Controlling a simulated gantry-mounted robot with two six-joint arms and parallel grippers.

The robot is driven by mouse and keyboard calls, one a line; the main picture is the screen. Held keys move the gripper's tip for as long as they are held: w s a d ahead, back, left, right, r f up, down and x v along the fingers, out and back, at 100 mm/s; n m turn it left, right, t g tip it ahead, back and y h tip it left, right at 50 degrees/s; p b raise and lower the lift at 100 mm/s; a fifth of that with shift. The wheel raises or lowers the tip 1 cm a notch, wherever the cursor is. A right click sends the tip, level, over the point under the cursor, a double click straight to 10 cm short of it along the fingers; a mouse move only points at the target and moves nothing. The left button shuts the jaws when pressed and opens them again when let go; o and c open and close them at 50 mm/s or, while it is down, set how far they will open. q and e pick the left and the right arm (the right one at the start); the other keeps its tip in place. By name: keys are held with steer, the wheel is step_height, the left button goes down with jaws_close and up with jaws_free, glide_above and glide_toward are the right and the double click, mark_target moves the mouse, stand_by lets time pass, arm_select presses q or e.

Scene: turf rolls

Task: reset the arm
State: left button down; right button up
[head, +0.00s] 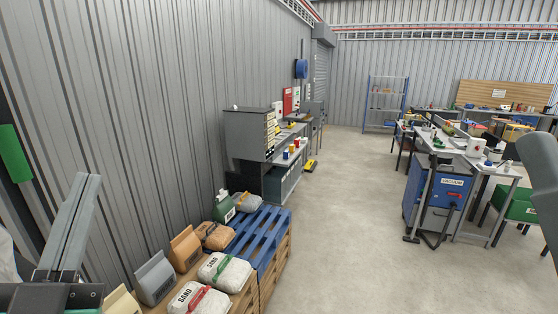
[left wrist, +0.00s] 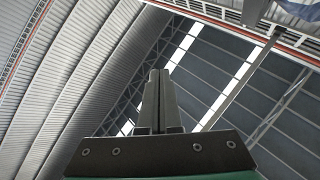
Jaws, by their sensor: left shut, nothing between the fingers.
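My left gripper (head: 88,178) is at the lower left of the head view, with its fingers pointing up in front of the grey corrugated wall. It is shut and empty, and apart from the bags to its right. In the left wrist view my left gripper (left wrist: 158,72) shows its two fingers together, pointing up toward the roof, with nothing between them. My right gripper is not in either view.
Sand bags (head: 225,271) and other bags sit on pallets, including a blue pallet (head: 262,232), right of my left gripper. A grey cabinet (head: 247,135) stands beyond. A blue vacuum (head: 436,196) stands by workbenches at right. The middle concrete floor (head: 345,225) is clear.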

arm_select(q)
steer(key=s+d+r+n+t+h, duration=0.25)
steer(key=s+r+h, duration=0.25)
steer(key=s+r, duration=0.3)
step_height(320, 180, up, 20)
steer(key=d+p, duration=0.1)
steer(key=p, duration=2)
steer(key=shift+w+d+n+g+h, duration=0.15)
steer(key=shift+w+n+g+h, duration=0.15)
steer(key=shift+w+n+g, duration=0.05)
